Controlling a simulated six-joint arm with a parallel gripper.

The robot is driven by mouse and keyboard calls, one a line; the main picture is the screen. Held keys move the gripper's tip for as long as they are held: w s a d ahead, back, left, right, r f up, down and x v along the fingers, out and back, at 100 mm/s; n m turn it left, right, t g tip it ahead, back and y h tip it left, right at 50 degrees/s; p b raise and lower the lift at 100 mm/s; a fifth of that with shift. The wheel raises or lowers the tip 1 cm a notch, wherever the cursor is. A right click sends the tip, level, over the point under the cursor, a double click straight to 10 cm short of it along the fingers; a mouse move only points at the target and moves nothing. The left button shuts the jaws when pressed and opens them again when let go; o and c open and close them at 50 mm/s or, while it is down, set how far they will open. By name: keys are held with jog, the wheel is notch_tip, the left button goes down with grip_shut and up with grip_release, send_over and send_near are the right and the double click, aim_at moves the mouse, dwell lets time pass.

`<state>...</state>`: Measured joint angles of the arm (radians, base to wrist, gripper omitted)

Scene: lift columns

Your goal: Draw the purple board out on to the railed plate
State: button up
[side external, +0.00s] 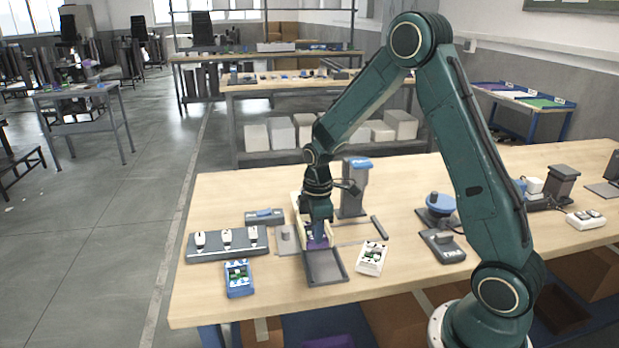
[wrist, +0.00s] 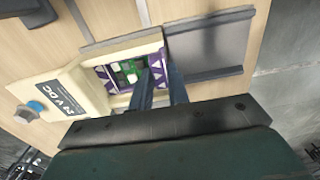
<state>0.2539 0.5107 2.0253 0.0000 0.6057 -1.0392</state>
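The purple board (wrist: 118,74) with green and white parts lies in a cream housing (wrist: 85,62) labelled 24 V DC. A little purple also shows in the side view (side external: 317,243) below my gripper. The grey railed plate (wrist: 209,42) lies flat beside the housing's open end, with raised edges; in the side view it is the plate (side external: 325,268) in front. My gripper (wrist: 163,66) points down, its two blue fingers at the board's edge nearest the plate. A narrow gap shows between the fingers; whether they grip the board is hidden. The plate looks empty.
A white device (side external: 371,258) stands right of the plate, and a blue device (side external: 239,279) to the left. A grey rack with white plugs (side external: 227,243) lies further left. A grey post with a blue top (side external: 354,188) stands behind my gripper.

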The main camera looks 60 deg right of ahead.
jog(key=shift+s+a, duration=0.2)
jog(key=shift+s+a, duration=3.25)
jog(key=o, duration=0.7)
jog(key=shift+o, duration=0.2)
jog(key=shift+r, duration=0.2)
jog(key=shift+r, duration=2.85)
jog(key=shift+r, duration=0.1)
